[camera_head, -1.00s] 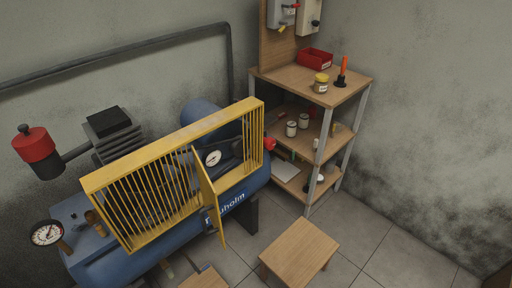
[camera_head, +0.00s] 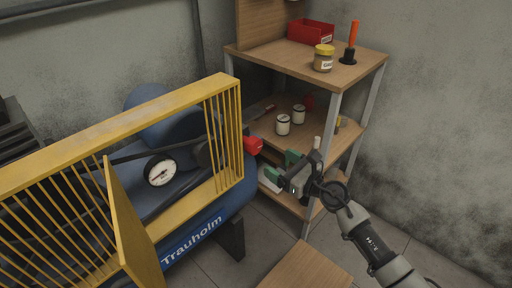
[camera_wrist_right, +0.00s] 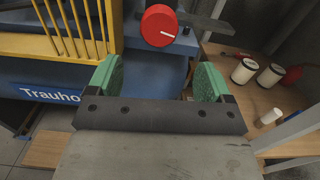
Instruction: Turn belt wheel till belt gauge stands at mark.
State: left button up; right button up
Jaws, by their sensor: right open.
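The red belt wheel (camera_head: 253,145) sticks out at the right end of the yellow guard on the blue compressor. In the right wrist view the red wheel (camera_wrist_right: 158,26), with a white line on its face, lies ahead of the fingertips. The round white belt gauge (camera_head: 160,171) shows through the opening in the guard; its needle and mark are too small to read. My right gripper (camera_head: 280,166) is open and empty, to the right of and a little below the wheel, with its green fingers (camera_wrist_right: 156,80) apart. My left gripper is not in view.
The yellow guard (camera_head: 110,115) has an open flap (camera_head: 133,230) hanging in front. The wooden shelf (camera_head: 285,70) stands close behind my right gripper, with white tins (camera_head: 283,125), a jar (camera_head: 323,58) and a red bin (camera_head: 311,32). A wooden stool (camera_head: 305,268) stands below.

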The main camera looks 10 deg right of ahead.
aim_at(257, 150)
jog(key=x, duration=0.5)
jog(key=shift+w+a+r, duration=0.1)
jog(key=shift+a+r, duration=0.05)
jog(key=shift+a, duration=0.1)
jog(key=b+x, duration=0.1)
jog(key=x, duration=0.3)
jog(key=shift+d, duration=0.1)
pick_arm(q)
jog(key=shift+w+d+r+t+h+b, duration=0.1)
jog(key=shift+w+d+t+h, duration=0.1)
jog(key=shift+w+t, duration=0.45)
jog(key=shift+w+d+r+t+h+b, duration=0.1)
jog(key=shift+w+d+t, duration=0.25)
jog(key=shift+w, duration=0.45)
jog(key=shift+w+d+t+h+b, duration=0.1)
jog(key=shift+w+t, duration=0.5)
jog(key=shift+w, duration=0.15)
pick_arm(e)
jog(key=shift+w+a, duration=0.35)
jog(key=shift+w, duration=0.15)
jog(key=shift+c, duration=0.5)
